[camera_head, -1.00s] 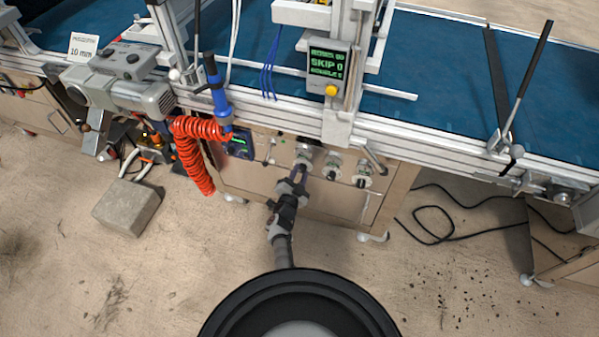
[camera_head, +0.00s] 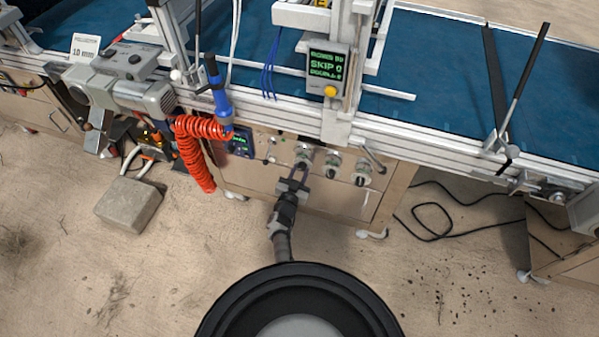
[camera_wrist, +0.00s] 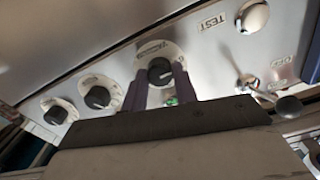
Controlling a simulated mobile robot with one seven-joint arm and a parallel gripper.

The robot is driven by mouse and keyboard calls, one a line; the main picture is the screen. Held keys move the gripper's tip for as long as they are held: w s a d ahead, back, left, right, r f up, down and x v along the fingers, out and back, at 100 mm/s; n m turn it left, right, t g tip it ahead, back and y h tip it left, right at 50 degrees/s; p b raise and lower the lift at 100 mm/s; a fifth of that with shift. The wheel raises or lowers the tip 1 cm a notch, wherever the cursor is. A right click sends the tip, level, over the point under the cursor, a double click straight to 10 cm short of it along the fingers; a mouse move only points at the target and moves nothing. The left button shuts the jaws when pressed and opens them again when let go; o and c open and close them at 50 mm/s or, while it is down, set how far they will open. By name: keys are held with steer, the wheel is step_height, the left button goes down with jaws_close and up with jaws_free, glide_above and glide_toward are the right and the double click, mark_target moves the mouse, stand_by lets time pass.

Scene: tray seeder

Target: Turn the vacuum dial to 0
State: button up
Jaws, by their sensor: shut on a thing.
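The vacuum dial is a black knob (camera_wrist: 159,72) on a pale round scale plate, with a label that seems to read VACUUM, upside down in the wrist view. In the head view its plate (camera_head: 304,152) is the leftmost of three on the cabinet front. My gripper (camera_wrist: 160,76) is shut on the knob, with one dark finger on each side of it. In the head view my gripper (camera_head: 303,168) reaches up to the dial from below. The fingertips partly hide the scale, and I cannot read the knob's setting.
Two similar black knobs (camera_wrist: 97,97) (camera_wrist: 62,114) sit close beside it. A metal toggle switch (camera_wrist: 247,84) and a round TEST button (camera_wrist: 253,17) are on the other side. A red coiled hose (camera_head: 190,150) hangs at left. The floor (camera_head: 150,270) around me is mostly clear.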

steer(key=o, duration=1)
steer(key=shift+c, duration=0.2)
steer(key=p+v, duration=0.2)
steer(key=v, duration=1.2)
